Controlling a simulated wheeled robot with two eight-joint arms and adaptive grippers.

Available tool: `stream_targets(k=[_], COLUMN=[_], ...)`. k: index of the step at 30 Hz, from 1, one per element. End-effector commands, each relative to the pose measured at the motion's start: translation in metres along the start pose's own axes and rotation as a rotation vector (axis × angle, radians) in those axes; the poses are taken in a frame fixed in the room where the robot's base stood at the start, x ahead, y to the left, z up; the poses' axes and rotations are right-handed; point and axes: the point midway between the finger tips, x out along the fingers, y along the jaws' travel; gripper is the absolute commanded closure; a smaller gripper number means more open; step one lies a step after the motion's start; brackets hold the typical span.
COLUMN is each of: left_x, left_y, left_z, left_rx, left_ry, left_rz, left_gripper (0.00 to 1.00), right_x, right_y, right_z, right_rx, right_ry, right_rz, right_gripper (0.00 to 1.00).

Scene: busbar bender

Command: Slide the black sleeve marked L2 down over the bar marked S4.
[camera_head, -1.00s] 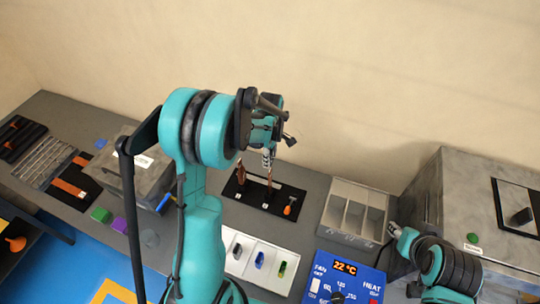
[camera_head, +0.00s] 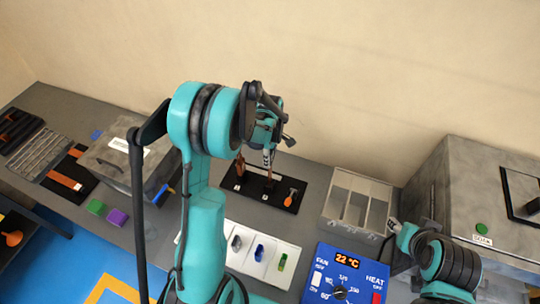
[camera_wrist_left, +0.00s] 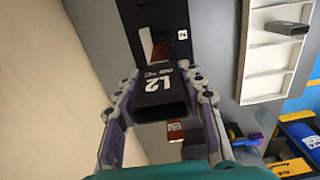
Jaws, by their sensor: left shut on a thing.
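My left gripper (camera_head: 267,156) is shut on the black sleeve marked L2 (camera_wrist_left: 158,86), which sits between its fingers in the left wrist view. In the head view the gripper hangs over the black stand (camera_head: 259,199), and the arm hides most of the sleeve. A copper bar (camera_head: 240,166) stands at the left of the stand, and another bar (camera_head: 269,181) stands below the fingers. In the wrist view a copper bar (camera_wrist_left: 160,48) shows beyond the sleeve, and a brown piece with a small label (camera_wrist_left: 175,130) shows beside it. I cannot read S4. My right gripper (camera_head: 393,226) is small and partly hidden.
A grey divided bin (camera_head: 334,206) and a blue heater panel (camera_head: 344,275) stand to the right. A lidded grey box (camera_head: 109,172) stands to the left.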

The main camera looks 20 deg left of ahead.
Motion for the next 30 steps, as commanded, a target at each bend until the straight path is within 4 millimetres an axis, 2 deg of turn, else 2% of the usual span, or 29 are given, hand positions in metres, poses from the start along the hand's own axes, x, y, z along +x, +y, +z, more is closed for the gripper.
stream_targets(k=[13,26,27,30], left_x=[0.030,0.034,0.034,0.034], left_y=[0.000,0.000,0.000,0.000], left_z=[0.000,0.000,0.000,0.000], left_rx=[0.000,0.000,0.000,0.000], left_ry=[0.000,0.000,0.000,0.000], left_rz=[0.000,0.000,0.000,0.000], left_gripper=[0.77,0.77,0.58,0.37], right_x=[0.023,0.026,0.026,0.026], right_y=[0.000,0.000,0.000,0.000], right_z=[0.017,0.019,0.019,0.019], right_rx=[0.000,0.000,0.000,0.000], right_ry=[0.000,0.000,0.000,0.000], right_rz=[0.000,0.000,0.000,0.000], right_gripper=[0.60,0.60,0.60,0.60])
